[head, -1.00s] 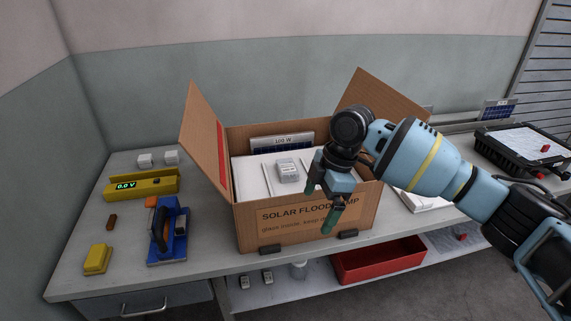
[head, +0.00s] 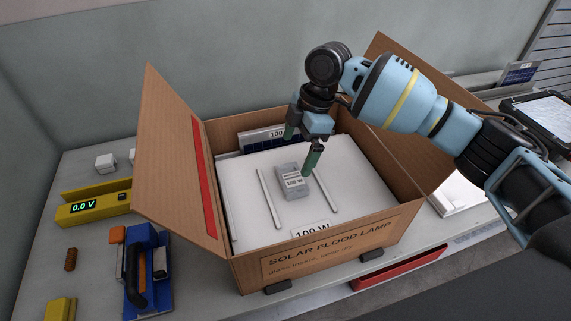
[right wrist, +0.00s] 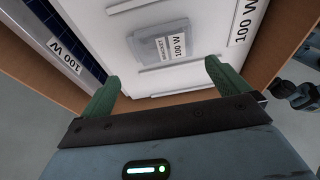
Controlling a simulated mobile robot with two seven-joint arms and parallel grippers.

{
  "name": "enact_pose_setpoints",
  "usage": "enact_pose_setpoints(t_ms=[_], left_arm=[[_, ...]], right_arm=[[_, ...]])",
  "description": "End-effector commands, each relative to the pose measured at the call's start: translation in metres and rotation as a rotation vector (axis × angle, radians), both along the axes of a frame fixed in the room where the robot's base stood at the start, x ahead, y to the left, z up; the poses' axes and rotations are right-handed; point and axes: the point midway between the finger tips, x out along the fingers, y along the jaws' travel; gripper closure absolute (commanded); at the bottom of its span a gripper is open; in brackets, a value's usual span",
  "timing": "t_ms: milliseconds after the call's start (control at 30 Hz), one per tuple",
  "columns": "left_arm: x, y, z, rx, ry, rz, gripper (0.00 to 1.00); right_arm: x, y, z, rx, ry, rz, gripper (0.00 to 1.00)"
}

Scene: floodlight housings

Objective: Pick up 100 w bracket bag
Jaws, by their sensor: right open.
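The grey 100 W bracket bag (head: 291,183) lies on a white surface (head: 243,205) inside the open cardboard box (head: 408,226). Its label reads 100 W. It also shows in the right wrist view (right wrist: 145,38), ahead of the fingers and close to the middle. My right gripper (head: 298,156) is open over the box, its green fingers pointing down. One finger is close beside the bag's upper right in the head view; I cannot tell whether they touch. In the wrist view nothing is between the fingers (right wrist: 162,73). My left gripper is not in view.
Two thin white strips (head: 270,198) (head: 322,190) flank the bag. A dark solar panel (head: 258,143) labelled 100 W stands along the back wall of the box. The box's left flap (head: 165,155) is raised. A yellow meter (head: 92,207) and a blue tool (head: 160,275) lie on the left.

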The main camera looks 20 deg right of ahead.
Motion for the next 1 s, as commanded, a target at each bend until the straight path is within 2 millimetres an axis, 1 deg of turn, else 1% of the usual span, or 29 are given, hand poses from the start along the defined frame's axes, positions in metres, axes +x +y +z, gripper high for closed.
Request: enact_pose_setpoints(t_ms=[167,300,433,567,667,867,1000], left_arm=[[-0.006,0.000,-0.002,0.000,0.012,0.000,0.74],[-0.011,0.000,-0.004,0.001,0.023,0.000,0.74],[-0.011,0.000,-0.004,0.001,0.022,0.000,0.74],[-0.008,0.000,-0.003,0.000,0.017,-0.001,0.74],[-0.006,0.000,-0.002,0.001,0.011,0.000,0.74],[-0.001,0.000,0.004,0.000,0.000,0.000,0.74],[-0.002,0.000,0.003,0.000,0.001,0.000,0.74]], right_arm=[[0.000,0.000,-0.001,0.000,0.001,0.000,0.00],[-0.001,0.003,-0.012,-0.001,0.003,0.001,0.00],[-0.001,0.006,-0.024,0.000,0.002,0.001,0.00],[-0.001,0.006,-0.026,-0.001,0.000,0.000,0.00],[-0.002,0.006,-0.031,-0.001,0.001,0.000,0.00],[-0.006,0.006,-0.058,-0.002,0.001,-0.001,0.00],[-0.005,0.011,-0.074,-0.001,0.001,-0.002,0.00]])
